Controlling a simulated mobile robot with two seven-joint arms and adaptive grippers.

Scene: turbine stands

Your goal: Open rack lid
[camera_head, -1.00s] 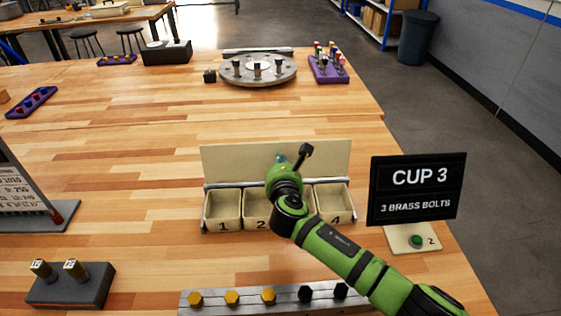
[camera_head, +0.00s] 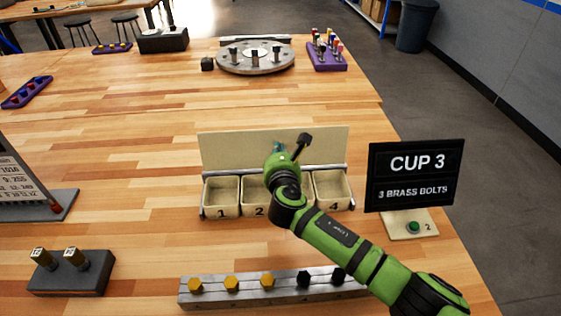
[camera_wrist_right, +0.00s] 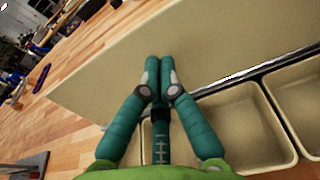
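The rack holds a row of beige numbered cups (camera_head: 220,193) in the middle of the table. Its lid (camera_head: 225,150) is a plain beige panel standing up behind the cups; in the right wrist view the lid (camera_wrist_right: 110,75) fills much of the picture. My right gripper (camera_head: 278,147) is over the cups, in front of the lid. In the right wrist view its teal fingers (camera_wrist_right: 160,62) are together with nothing seen between them. The fingertips are close to the lid; I cannot tell whether they touch. My arm hides cup 3. My left gripper is not in view.
A metal rail with bolts (camera_head: 250,286) lies in front. A round fixture (camera_head: 255,58) stands far back. The table between is largely clear.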

